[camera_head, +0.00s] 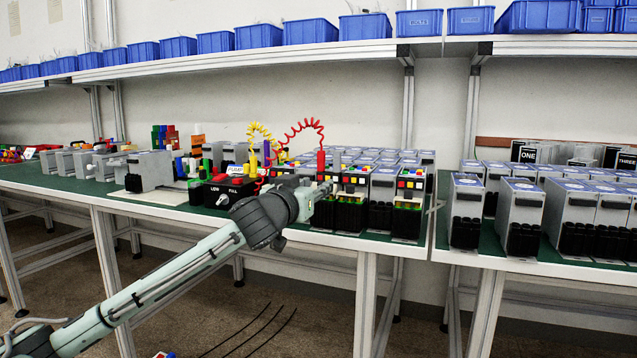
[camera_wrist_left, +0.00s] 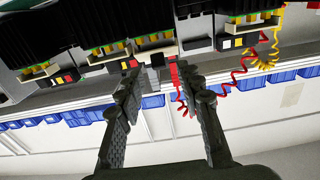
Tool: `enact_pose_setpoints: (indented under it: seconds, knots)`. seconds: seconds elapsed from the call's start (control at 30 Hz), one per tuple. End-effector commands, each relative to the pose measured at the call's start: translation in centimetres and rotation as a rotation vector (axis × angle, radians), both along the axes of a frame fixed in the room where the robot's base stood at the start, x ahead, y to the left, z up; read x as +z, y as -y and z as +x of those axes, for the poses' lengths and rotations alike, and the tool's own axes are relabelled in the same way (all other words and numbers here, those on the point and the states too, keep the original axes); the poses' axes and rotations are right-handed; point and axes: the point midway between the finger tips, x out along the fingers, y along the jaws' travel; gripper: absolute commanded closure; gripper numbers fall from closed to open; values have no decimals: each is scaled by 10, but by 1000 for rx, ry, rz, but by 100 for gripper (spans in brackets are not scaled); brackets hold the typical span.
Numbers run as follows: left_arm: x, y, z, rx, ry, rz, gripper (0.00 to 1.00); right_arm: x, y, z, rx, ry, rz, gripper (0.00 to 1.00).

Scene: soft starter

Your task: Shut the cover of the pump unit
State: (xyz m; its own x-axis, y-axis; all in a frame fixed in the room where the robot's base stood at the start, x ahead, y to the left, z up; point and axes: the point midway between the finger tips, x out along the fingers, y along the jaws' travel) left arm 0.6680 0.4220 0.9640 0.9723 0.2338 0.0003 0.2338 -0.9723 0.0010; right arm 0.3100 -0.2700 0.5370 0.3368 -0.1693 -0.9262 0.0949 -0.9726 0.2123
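My left gripper (camera_head: 322,195) is in front of these units. In the left wrist view its two fingers (camera_wrist_left: 156,82) are apart with nothing held, near a unit's front. My right gripper is out of view.
Yellow (camera_head: 257,134) and red (camera_head: 303,128) coiled cables rise behind the gripper. More grey units (camera_head: 518,210) fill the right table. Blue bins (camera_head: 312,31) line the shelf above. The floor in front of the tables (camera_head: 310,300) is mostly clear.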

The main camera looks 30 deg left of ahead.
Motion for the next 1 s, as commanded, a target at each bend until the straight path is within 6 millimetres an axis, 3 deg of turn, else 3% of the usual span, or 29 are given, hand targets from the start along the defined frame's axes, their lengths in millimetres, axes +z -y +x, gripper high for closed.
enact_pose_setpoints:
  seconds: [0.2, 0.47, 0.77, 1.0]
  knots:
    - [0, -5, 19, 0, 0, 0, 64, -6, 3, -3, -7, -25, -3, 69]
    - [0, -5, 20, -1, 0, 1, 64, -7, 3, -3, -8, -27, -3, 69]
    - [0, -5, 20, 0, 0, 1, 99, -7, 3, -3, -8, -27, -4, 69]
    - [0, -5, 20, 0, -2, 1, 100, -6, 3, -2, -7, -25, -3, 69]
